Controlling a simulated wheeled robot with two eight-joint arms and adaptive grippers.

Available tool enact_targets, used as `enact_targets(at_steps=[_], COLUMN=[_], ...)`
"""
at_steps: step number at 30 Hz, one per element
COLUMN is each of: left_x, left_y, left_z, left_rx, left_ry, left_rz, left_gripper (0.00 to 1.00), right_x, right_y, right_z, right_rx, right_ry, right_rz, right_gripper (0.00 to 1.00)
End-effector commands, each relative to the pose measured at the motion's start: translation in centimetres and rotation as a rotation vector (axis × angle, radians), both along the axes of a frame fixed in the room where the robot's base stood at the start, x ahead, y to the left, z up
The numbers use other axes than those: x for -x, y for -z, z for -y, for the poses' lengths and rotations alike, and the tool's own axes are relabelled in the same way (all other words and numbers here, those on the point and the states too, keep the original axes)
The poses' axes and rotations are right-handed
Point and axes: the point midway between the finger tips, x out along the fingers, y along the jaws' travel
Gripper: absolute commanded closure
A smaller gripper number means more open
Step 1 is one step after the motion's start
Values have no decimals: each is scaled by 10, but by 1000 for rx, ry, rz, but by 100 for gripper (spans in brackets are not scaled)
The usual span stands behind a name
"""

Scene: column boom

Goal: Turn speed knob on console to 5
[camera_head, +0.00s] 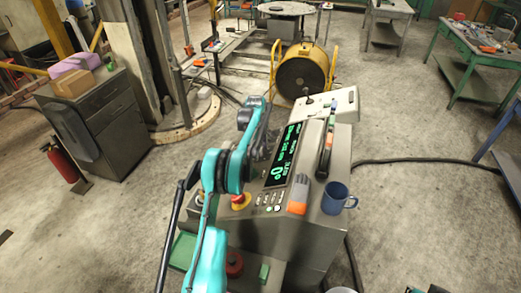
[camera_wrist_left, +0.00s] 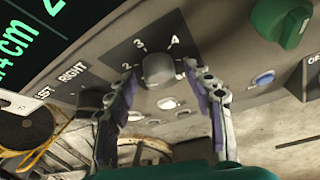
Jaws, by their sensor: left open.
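The console (camera_head: 320,180) stands in the middle of the head view, with a dark display of green text (camera_head: 283,158) on its sloped top. In the left wrist view, a grey round knob (camera_wrist_left: 158,68) sits on the panel with numbers including 2 and 3 printed around it. My left gripper (camera_wrist_left: 162,72) is open, with one finger on each side of this knob. I cannot tell whether the fingers touch it, and its pointer is not clear. In the head view my left arm covers that part of the console. My right gripper is not in view.
A green knob (camera_wrist_left: 283,22), a black LEFT/RIGHT selector (camera_wrist_left: 92,100) and a blue button (camera_wrist_left: 263,78) are close by on the panel. A blue mug (camera_head: 335,198) and an orange-and-grey object (camera_head: 299,195) stand on the console's right side. Open floor lies to the right.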

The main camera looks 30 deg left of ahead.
Motion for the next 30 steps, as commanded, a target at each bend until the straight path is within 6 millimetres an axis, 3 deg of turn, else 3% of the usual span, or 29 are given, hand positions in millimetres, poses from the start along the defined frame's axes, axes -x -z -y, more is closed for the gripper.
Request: enact_targets(at_steps=[9, 15, 30], left_x=[-1, 0, 1], left_y=[4, 4, 6], left_z=[0, 0, 0], left_rx=[0, 0, -13], left_ry=[1, 1, 86], left_rz=[0, 0, 50], left_gripper=[48, 97, 97], right_x=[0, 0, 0], right_y=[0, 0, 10], right_z=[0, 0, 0], right_rx=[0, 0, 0], right_ry=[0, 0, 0], right_rz=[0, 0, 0], right_gripper=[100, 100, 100])
